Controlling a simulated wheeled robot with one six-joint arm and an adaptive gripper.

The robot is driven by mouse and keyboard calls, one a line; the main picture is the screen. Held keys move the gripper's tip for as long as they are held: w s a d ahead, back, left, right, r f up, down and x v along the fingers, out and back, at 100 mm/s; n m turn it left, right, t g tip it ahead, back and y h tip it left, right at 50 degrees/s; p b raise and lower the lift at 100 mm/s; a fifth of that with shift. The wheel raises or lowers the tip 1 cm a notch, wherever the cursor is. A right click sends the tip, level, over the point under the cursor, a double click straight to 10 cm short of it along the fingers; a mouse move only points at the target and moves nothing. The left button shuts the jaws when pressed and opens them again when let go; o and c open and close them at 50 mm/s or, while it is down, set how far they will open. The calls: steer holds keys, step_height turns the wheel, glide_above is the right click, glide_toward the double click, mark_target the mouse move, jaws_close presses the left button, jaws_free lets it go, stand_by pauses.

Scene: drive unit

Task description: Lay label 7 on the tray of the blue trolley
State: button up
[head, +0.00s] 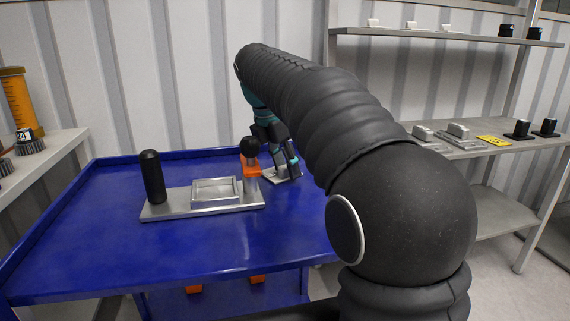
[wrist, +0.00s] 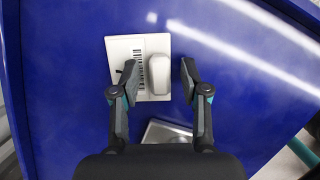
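A flat white plate with a barcode and a raised white grip block, seemingly the label, lies on the blue trolley's tray (head: 100,235). In the wrist view the plate (wrist: 125,47) is below my gripper (wrist: 159,72), with the block between the two fingers and a gap on each side. No number 7 is readable on it. In the head view my gripper (head: 283,166) is low over the plate (head: 272,177), near the tray's back edge. My gripper is open. The fingers partly hide the plate in both views.
A metal fixture (head: 180,208) with a black cylinder (head: 152,176), a shallow frame and an orange-black part (head: 250,160) stands left of my gripper. A shelf (head: 470,150) at right holds more plates and a yellow tag (head: 492,140). The tray's front is clear.

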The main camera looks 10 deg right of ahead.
mark_target(277, 179)
steer(key=v, duration=0.6)
steer(key=shift+r, duration=0.4)
steer(key=shift+s+a+r, duration=0.15)
steer(key=shift+a+r, duration=0.05)
steer(key=shift+r, duration=0.3)
